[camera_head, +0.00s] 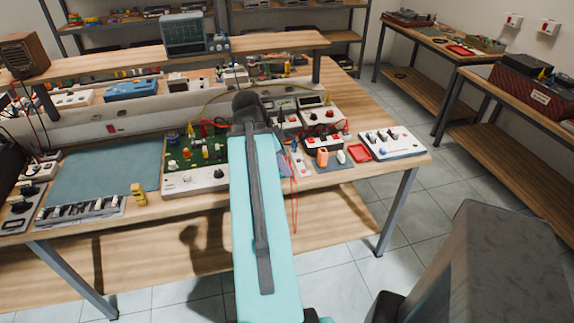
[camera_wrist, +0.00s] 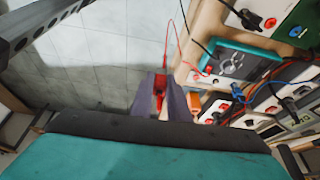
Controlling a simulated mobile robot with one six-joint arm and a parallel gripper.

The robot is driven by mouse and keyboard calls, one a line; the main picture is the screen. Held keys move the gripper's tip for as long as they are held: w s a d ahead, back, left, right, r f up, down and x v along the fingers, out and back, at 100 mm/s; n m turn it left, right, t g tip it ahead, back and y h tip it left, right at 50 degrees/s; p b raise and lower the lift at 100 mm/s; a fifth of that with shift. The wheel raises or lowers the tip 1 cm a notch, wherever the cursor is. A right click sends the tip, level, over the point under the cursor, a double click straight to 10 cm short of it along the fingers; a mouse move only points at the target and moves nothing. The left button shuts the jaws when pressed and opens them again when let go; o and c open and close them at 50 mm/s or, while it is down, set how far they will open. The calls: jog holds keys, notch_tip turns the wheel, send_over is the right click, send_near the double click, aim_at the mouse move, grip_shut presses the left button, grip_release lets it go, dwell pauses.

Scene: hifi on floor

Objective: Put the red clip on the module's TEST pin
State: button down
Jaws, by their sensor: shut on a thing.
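In the wrist view my gripper (camera_wrist: 168,100) has its grey-purple fingers closed around the red clip (camera_wrist: 160,88). A thin red lead (camera_wrist: 167,45) runs up from the clip and bends over toward a teal meter (camera_wrist: 236,64). In the head view my arm covers the middle of the bench and the clip is not clearly seen; red wire (camera_head: 293,200) hangs at the bench's front edge. A green circuit board on a white base (camera_head: 195,180) stands left of my arm and may be the module. I cannot make out a TEST pin.
White boxes with red and black knobs (camera_head: 323,141) crowd the bench right of my arm. A red tray (camera_head: 359,153) and a white switch panel (camera_head: 392,144) lie at the right end. A teal mat (camera_head: 100,172) is clear at left. Grey floor lies before the bench.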

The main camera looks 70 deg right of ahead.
jog(key=w+a+r+n+t, duration=0.1)
jog(key=w+a+n+t, duration=0.1)
jog(key=w+a+n, duration=0.6)
jog(key=w+a+r+n+t+h, duration=0.1)
jog(key=w+a, duration=0.3)
jog(key=w, duration=0.8)
jog(key=w+a+r+n+t, duration=0.1)
jog(key=w+a+n+t, duration=0.1)
jog(key=w+a+n, duration=0.55)
jog(key=w+a+r+n+t+y, duration=0.1)
jog(key=w+a+n, duration=0.2)
jog(key=a, duration=0.7)
jog(key=w+a+r+n+t+y, duration=0.1)
jog(key=w+a+r+n, duration=0.1)
jog(key=w+a+n, duration=0.2)
jog(key=w+a+r+n+y, duration=0.1)
jog(key=w+a+n, duration=0.3)
jog(key=w+a, duration=0.5)
jog(key=a+y, duration=0.1)
jog(key=a, duration=0.6)
jog(key=shift+a+r+t+b, duration=0.2)
jog(key=shift+r+t+b, duration=0.05)
jog(key=shift+t+b, duration=0.15)
